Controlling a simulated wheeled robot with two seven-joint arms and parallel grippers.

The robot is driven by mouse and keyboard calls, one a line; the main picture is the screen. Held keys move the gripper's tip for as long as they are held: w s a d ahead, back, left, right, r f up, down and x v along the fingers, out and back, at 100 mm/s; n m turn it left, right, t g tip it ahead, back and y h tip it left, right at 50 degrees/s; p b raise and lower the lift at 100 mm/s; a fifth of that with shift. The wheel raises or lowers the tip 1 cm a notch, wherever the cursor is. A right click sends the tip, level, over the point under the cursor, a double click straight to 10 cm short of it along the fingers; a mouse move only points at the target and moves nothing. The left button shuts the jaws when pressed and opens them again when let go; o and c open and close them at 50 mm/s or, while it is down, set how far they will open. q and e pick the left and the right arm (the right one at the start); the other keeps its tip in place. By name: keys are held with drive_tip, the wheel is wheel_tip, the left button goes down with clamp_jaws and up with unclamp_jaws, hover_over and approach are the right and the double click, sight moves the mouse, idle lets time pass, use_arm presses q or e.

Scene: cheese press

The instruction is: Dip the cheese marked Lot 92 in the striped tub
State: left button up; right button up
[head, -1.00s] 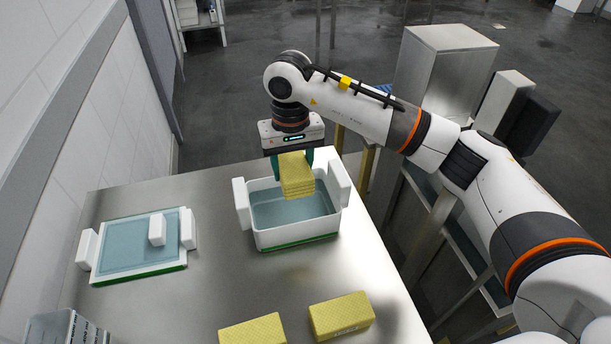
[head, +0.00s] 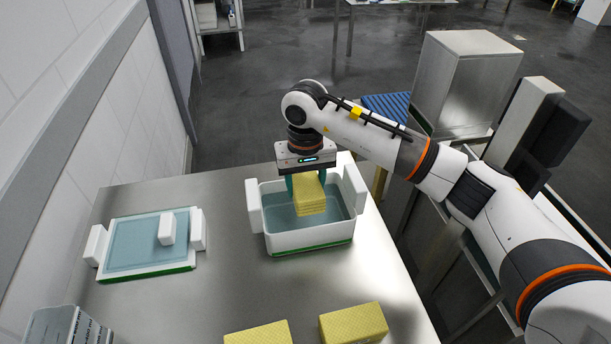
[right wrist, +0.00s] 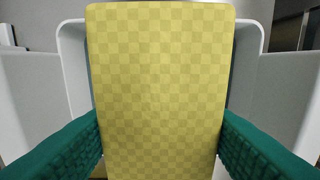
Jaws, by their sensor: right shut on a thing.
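My right gripper (head: 306,184) is shut on a yellow checkered cheese block (head: 309,196), with green finger pads on both sides of it. The block hangs upright in the opening of a deep white tub (head: 312,238) that has a green stripe along its base and bluish liquid inside. I cannot tell whether its lower end touches the liquid. The right wrist view shows the block (right wrist: 160,85) between the pads, with white tub walls at both sides. No lot mark is readable on it. My left gripper is not in view.
Two more yellow blocks (head: 353,323) (head: 258,334) lie at the table's front. A shallow white container (head: 147,273) with a green stripe, bluish top and white knob-like piece stands at left. A printed box (head: 62,327) is at front left. The steel table between them is clear.

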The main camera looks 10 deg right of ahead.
drive_tip(key=shift+f+b, duration=1.65)
drive_tip(key=shift+f, duration=3.05)
drive_tip(key=shift+r, duration=0.1)
idle(2.5)
